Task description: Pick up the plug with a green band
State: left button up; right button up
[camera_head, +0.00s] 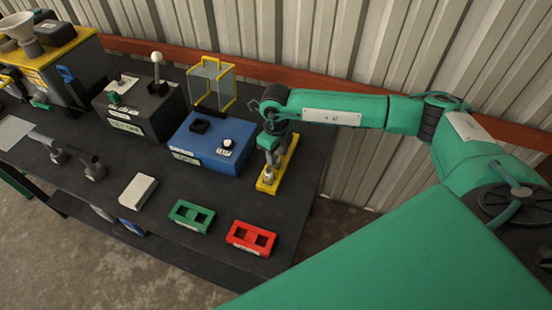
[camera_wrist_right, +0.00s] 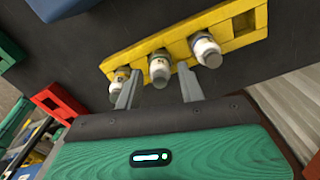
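A yellow rack (camera_head: 285,166) stands at the right end of the dark table. In the right wrist view the yellow rack (camera_wrist_right: 240,40) holds three white plugs with grey ends: a left plug (camera_wrist_right: 117,84), a middle plug (camera_wrist_right: 159,66) and a right plug (camera_wrist_right: 206,46). My right gripper (camera_head: 269,166) is over the rack, pointing down. In the right wrist view the right gripper (camera_wrist_right: 159,75) is open, its fingers on either side of the middle plug. Contact is not visible. My left gripper is not in view.
A red block (camera_head: 251,238), a green block (camera_head: 191,215) and a white block (camera_head: 138,191) lie along the table's front. A blue box (camera_head: 205,147) with a yellow-framed clear case behind it is left of the rack. A corrugated wall stands behind.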

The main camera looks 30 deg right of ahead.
jog(key=shift+f, duration=1.05)
jog(key=c, duration=0.7)
jog(key=shift+c, duration=0.2)
jog(key=shift+r, duration=0.15)
jog(key=shift+r, duration=0.6)
notch_tip(320, 180, up, 21)
jog(key=b, duration=0.4)
